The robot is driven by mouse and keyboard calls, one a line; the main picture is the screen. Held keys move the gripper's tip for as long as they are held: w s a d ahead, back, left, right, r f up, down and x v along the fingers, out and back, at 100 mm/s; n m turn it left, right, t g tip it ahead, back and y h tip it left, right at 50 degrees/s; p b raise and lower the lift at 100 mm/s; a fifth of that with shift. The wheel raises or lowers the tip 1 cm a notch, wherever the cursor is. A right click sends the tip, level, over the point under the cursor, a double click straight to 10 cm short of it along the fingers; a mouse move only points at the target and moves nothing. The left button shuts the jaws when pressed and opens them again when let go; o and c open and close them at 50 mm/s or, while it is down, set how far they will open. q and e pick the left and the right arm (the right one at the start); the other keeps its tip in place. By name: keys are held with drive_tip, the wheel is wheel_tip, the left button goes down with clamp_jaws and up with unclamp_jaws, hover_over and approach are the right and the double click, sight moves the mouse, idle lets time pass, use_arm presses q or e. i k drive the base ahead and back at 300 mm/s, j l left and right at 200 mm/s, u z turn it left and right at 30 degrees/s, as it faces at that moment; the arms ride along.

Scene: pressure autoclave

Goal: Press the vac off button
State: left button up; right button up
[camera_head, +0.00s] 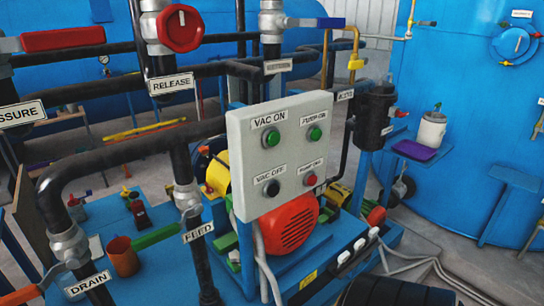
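A light grey control box (291,155) stands upright in the middle of the head view, with its face toward me and slightly turned. The black VAC OFF button (271,188) is at its lower left, under its printed label. The green VAC ON button (270,138) is above it. A second green button (315,133), labelled for the pump, is at the upper right. A red button (311,180) is at the lower right. Nothing covers the box's face. Neither of my grippers shows in this view.
Black pipes with a FEED label (198,231) and a DRAIN label (88,284) stand left of the box. A red motor (289,226) is just below and behind it. A red valve knob (180,28) is at upper left. Blue tanks (470,110) fill the back.

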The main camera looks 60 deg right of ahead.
sight(273, 192)
drive_tip(key=z, duration=1.8)
